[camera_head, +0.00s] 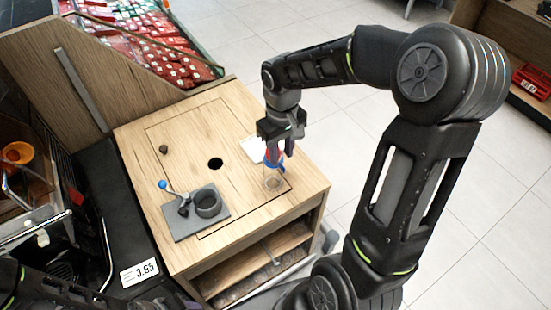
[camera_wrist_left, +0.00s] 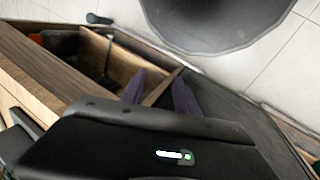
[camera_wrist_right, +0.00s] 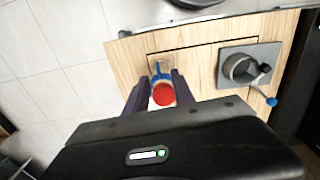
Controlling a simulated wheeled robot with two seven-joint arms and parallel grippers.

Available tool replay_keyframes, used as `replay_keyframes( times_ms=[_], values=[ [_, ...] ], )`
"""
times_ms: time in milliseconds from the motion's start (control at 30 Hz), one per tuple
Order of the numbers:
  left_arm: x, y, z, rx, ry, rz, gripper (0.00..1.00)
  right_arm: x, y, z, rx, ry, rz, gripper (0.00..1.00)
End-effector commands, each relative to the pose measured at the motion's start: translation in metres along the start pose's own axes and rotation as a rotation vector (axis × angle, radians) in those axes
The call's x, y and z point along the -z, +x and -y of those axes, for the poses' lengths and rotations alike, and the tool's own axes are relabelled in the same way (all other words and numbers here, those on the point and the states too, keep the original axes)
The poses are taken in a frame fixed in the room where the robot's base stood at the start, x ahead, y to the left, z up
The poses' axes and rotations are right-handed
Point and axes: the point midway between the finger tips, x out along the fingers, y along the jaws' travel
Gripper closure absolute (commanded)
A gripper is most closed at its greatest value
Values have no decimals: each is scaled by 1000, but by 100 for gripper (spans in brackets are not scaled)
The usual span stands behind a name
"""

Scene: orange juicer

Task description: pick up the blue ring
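A clear bottle (camera_head: 273,183) with a red cap stands near the front right corner of the wooden counter top. Blue, which looks like the blue ring (camera_head: 266,160), shows around its neck. In the right wrist view the red cap (camera_wrist_right: 163,94) lies between the finger lines, with blue ring parts (camera_wrist_right: 158,72) beside it. My right gripper (camera_head: 281,146) points down just above the cap, fingers apart; contact cannot be told. My left gripper (camera_wrist_left: 158,88) is open and empty, low beside an open wooden compartment.
A grey juicer base (camera_head: 196,212) with a round dark cup and blue-knobbed lever stands left of the bottle. The counter has a dark hole (camera_head: 215,164). A white sheet (camera_head: 254,149) lies behind the bottle. A wooden side panel (camera_head: 75,85) rises at left.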

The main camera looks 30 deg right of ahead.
Motion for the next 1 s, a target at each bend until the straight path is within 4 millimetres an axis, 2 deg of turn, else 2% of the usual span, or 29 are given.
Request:
replay_keyframes(
  times_ms=[200,300,933,1000],
  values=[
    [-1,-7,-2,3,-2,2,64,-2,32,-2,1,0,5,70],
    [-1,-8,-2,3,-2,2,64,-2,41,-2,0,0,2,70],
    [-1,-7,-2,3,-2,2,64,-1,43,-2,0,0,0,70],
    [-1,-7,-2,3,-2,2,64,-1,43,-2,0,0,0,76]
  ],
)
